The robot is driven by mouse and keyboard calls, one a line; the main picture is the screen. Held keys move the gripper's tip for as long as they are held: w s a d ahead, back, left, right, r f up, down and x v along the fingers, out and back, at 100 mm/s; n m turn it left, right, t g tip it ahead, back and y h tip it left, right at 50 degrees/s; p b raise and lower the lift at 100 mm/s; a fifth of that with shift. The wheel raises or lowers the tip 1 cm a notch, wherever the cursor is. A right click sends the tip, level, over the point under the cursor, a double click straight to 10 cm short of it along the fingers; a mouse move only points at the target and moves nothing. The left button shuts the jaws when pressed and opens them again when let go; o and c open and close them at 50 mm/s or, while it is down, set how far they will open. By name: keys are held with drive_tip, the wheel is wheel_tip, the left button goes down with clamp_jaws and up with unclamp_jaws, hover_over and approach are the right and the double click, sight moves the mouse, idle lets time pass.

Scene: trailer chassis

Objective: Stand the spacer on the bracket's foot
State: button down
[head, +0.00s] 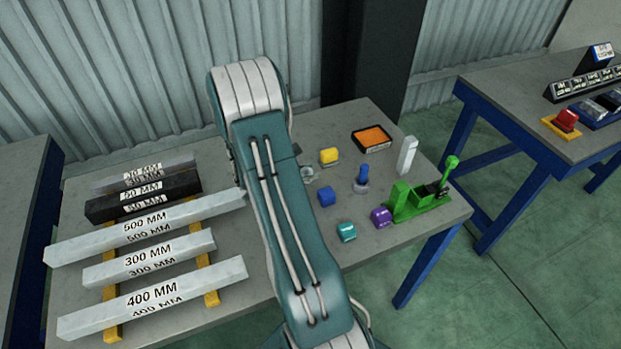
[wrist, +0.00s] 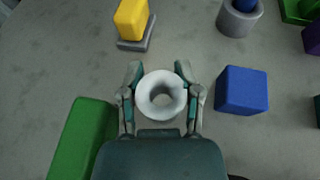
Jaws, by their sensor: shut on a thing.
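My gripper (wrist: 160,92) is shut on a pale grey ring-shaped spacer (wrist: 161,95), seen from above with its hole facing the wrist camera. One finger lies on each side of it. A small part of the spacer or fingertips shows beside my arm in the head view (head: 308,174). A yellow block (wrist: 132,18) with a flat grey foot (wrist: 136,45) stands ahead and left of the gripper in the wrist view; it looks like the bracket, though I cannot be sure. It also shows in the head view (head: 328,156). The spacer is apart from it.
A blue cube (wrist: 242,90) is close right of the gripper, and a green block (wrist: 82,140) close left. A grey cylinder with a blue pin (head: 361,180), an orange tray (head: 373,139), a white post (head: 406,155) and a green fixture (head: 415,200) stand further right. Labelled bars (head: 150,228) lie left.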

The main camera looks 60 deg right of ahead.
drive_tip(key=shift+a+f, duration=0.15)
drive_tip(key=shift+f, duration=1.2)
drive_tip(key=shift+s, duration=0.1)
drive_tip(key=c, duration=0.6)
unclamp_jaws()
drive_tip(key=shift+f, duration=0.1)
drive_tip(key=shift+o, duration=0.2)
